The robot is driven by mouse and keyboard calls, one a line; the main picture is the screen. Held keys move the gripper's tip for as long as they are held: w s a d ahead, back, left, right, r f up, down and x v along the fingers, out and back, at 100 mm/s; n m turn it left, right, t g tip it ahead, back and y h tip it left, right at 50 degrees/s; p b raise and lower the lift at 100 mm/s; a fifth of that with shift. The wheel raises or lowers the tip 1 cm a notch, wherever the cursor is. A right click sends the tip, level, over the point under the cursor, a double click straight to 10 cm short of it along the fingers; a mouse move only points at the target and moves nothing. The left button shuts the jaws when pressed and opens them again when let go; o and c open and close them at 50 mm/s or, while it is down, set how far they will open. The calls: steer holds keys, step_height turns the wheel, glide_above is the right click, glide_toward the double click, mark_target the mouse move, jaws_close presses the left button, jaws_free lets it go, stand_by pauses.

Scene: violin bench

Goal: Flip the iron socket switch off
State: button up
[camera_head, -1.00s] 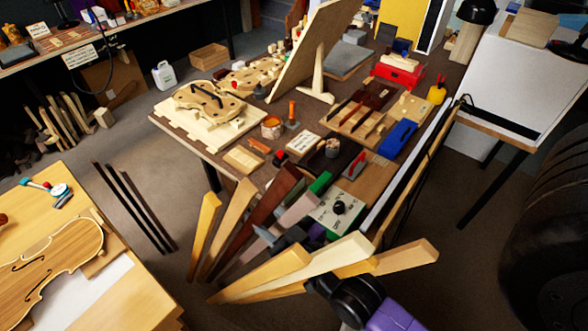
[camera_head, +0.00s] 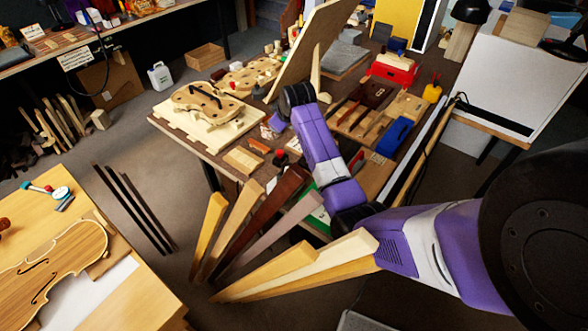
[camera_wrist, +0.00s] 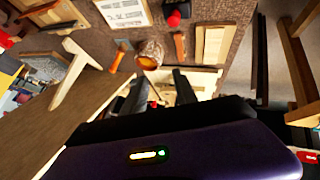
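I cannot make out the iron socket switch for certain in either view. A small red part (camera_wrist: 310,157) shows at the lower right edge of the wrist view, too cut off to name surely. The green edge of a control box (camera_head: 318,217) shows beside my arm in the head view; my arm hides its dial face. My gripper (camera_wrist: 158,88) is over the bench, its two dark fingers apart with nothing seen held between them. In the wrist view a small jar (camera_wrist: 150,54) and an orange-handled tool (camera_wrist: 119,56) lie beyond the fingers.
The crowded workbench (camera_head: 185,140) carries violin plates, a leaning board (camera_head: 310,45) and a red box (camera_head: 395,70). Several wood strips (camera_head: 265,270) stand at its front. A table with a violin (camera_head: 60,255) is at left.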

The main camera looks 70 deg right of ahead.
steer(key=s+f+n+g+y, duration=0.1)
steer(key=s+g+y, duration=0.1)
steer(key=s+g, duration=0.1)
steer(key=n+g+y, duration=0.3)
steer(key=y, duration=0.1)
glide_above(296, 174)
step_height(296, 174, down, 4)
steer(key=shift+a+f, duration=0.1)
steer(key=shift+f, duration=0.1)
step_height(296, 174, down, 7)
steer(key=shift+f+p, duration=0.2)
steer(key=shift+p, duration=0.1)
steer(key=shift+c, duration=0.4)
